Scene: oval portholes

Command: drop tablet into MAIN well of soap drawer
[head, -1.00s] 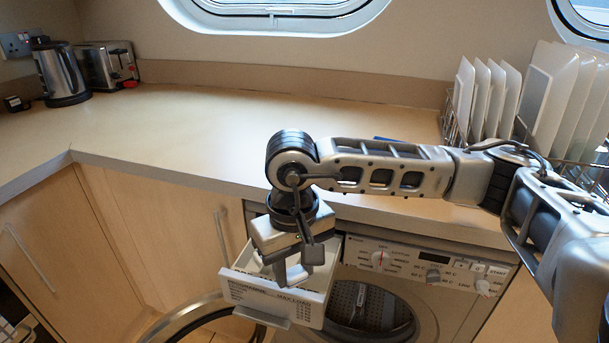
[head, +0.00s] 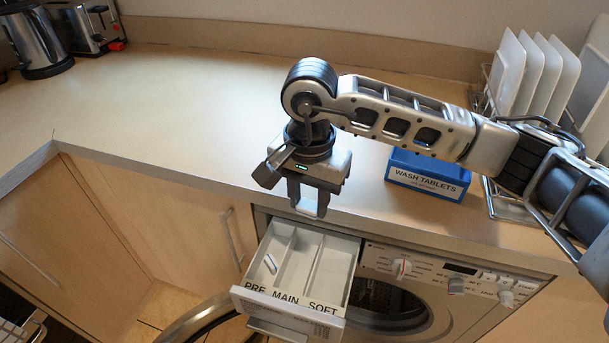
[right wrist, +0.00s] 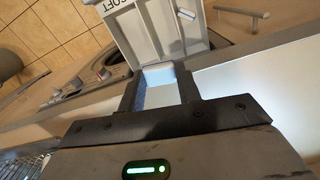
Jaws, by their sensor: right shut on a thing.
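The soap drawer (head: 338,268) is pulled out of the washing machine. Its front edge reads PRE, MAIN and SOFT from left to right, and the MAIN well (head: 297,266) is the middle one, with no tablet visible in it. A small white piece with a bluish stripe (head: 270,263) lies tilted in the PRE well; it also shows in the right wrist view (right wrist: 187,14). My right gripper (head: 308,208) is above the back of the drawer, near the counter edge. It is shut on a white and pale blue tablet (right wrist: 160,75). My left gripper is out of view.
A blue WASH TABLETS box (head: 428,182) stands on the counter behind my right arm. A plate rack (head: 510,205) is at right, a kettle (head: 37,45) and toaster (head: 85,28) at far left. The machine's round door (head: 205,318) hangs open below the drawer.

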